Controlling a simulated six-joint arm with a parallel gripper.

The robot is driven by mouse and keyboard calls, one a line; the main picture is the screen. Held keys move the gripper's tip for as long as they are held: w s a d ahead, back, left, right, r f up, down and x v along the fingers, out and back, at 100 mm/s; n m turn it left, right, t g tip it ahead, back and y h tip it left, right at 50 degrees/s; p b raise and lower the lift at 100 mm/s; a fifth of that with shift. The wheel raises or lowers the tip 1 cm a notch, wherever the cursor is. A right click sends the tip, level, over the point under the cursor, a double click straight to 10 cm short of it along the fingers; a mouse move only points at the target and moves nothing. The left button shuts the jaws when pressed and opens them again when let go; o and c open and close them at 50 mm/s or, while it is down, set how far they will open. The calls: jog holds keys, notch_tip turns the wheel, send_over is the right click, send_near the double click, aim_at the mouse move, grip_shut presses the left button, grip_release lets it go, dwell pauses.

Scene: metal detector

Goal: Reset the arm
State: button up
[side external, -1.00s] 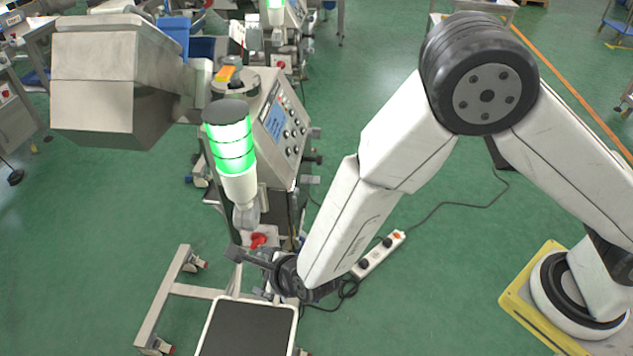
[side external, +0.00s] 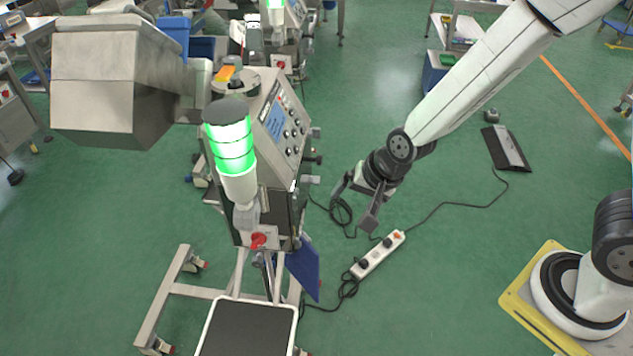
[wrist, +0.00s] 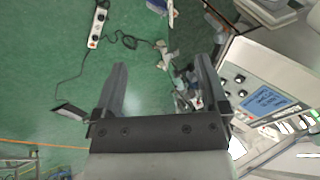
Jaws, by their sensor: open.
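My gripper (side external: 356,203) is open and empty in the side external view. It hangs in free air to the right of the metal detector (side external: 285,130), apart from it. The detector's control panel (wrist: 255,98), with a blue screen and knobs, is at the right of that view. The red knob (side external: 258,240) on the detector's front is clear of my gripper.
A green-lit signal lamp (side external: 232,145) stands at the detector. A dark-topped platform (side external: 245,330) is at the bottom. A white power strip (side external: 378,254) with a black cable lies on the floor. A dark flat object (side external: 507,148) lies farther right.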

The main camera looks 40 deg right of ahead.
jog(key=s+d+r+n+g+h, duration=0.1)
jog(key=s+d+r+n+g, duration=0.1)
jog(key=s+d+n, duration=0.6)
jog(key=shift+d+r+n+h, duration=0.3)
jog(key=shift+d+r+n, duration=0.2)
jog(key=shift+d, duration=0.85)
jog(key=shift+s, duration=0.1)
